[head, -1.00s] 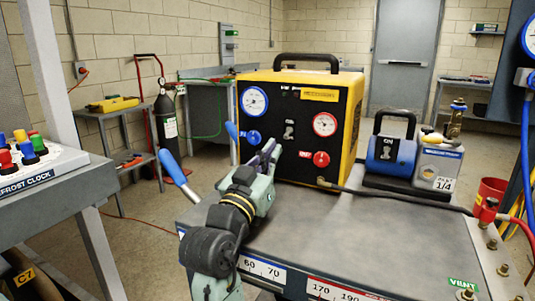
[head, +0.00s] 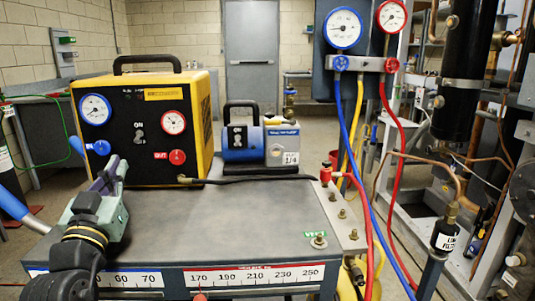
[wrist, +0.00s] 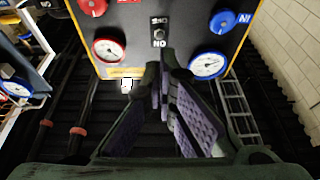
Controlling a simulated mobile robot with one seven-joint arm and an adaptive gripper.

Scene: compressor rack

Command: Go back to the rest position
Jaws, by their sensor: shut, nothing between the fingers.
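My gripper (head: 109,170) is at the left of the head view, over the left end of the grey bench (head: 230,222) and in front of the yellow and black recovery machine (head: 148,118). Its fingers are shut with nothing between them. In the wrist view my gripper (wrist: 160,72) points at the machine's black front panel, near its ON switch (wrist: 160,33). I cannot tell whether the fingertips touch the panel. The blue knob (head: 102,147) shows just left of the fingers in the head view, and the red knob (head: 178,157) is to their right.
A blue pump (head: 242,143) stands right of the machine, with a black hose (head: 250,180) along the bench. A gauge manifold (head: 365,62) with blue, yellow and red hoses hangs at right. Pipework and a black cylinder (head: 462,75) fill the far right.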

